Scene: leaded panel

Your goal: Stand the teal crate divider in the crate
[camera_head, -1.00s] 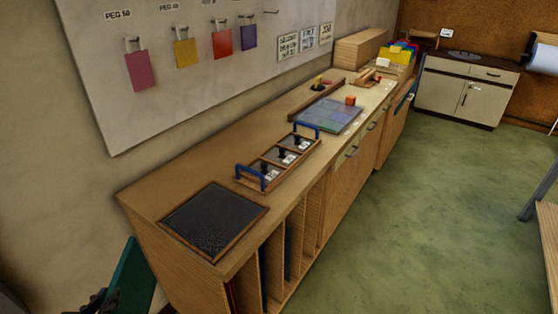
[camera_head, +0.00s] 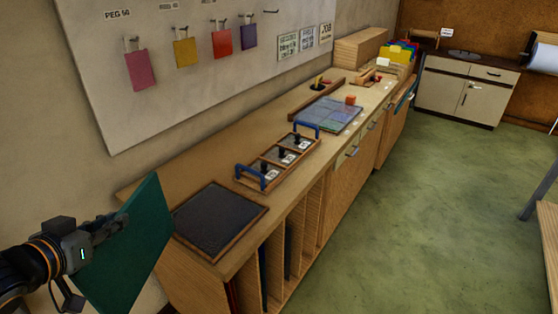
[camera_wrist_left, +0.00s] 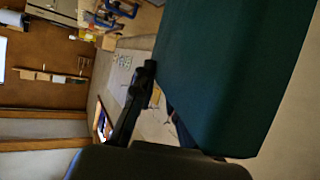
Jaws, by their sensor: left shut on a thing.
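The teal crate divider (camera_head: 138,250) is a flat, dark teal panel at the lower left of the head view, held up on a slant just left of the bench's near end. My left gripper (camera_head: 112,228) is shut on the panel near its left edge. In the left wrist view the teal panel (camera_wrist_left: 230,70) fills much of the upper right, beside a dark gripper finger. My right gripper is not in view. I cannot pick out a crate for certain; a wooden three-part carrier with blue handles (camera_head: 278,163) stands on the bench.
A long wooden bench (camera_head: 200,187) runs along the wall. A dark framed mat (camera_head: 220,220) lies at its near end, beside the panel. Upright slots (camera_head: 285,255) open in its front. A pegboard (camera_head: 210,70) hangs above.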

